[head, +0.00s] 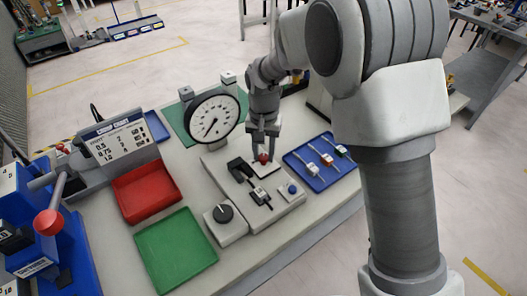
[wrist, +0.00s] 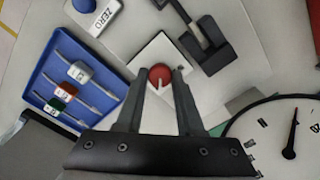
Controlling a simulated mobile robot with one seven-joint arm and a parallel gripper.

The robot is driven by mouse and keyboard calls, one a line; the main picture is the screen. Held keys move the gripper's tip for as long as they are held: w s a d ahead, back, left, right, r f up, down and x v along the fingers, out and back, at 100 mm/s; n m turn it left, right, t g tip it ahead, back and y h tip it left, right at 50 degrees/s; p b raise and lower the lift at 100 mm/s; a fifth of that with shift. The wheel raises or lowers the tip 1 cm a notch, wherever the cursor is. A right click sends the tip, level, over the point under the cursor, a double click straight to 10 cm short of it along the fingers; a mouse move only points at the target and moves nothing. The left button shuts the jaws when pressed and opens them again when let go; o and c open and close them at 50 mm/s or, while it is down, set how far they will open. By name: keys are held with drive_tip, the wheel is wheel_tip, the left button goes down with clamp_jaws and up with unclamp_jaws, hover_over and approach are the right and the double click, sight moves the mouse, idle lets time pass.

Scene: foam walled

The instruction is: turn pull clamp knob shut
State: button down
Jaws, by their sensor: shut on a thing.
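A small round red knob (head: 263,158) with a pale mark on it sits on a square white plate (wrist: 148,54) on the grey fixture block. It also shows in the wrist view (wrist: 160,76). My gripper (head: 263,146) reaches down from above, and its two fingers are shut on the red knob, one on each side. In the wrist view the fingertips (wrist: 160,82) touch the knob's sides. The underside of the knob is hidden. A black clamp (head: 240,168) stands on the block beside the plate.
A round dial gauge (head: 212,117) stands close behind and left of my gripper. A blue tray (head: 310,180) with small tools lies to the right. A black dial (head: 223,213) and a blue button (head: 292,189) are near. Red (head: 147,191) and green (head: 177,250) trays lie left.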

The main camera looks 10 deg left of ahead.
sight(264, 156)
drive_tip(key=shift+m, duration=0.5)
drive_tip(key=c, duration=0.5)
unclamp_jaws()
wheel_tip(264, 156, up, 18)
drive_tip(key=shift+f+p, duration=0.25)
drive_tip(key=shift+p, duration=0.5)
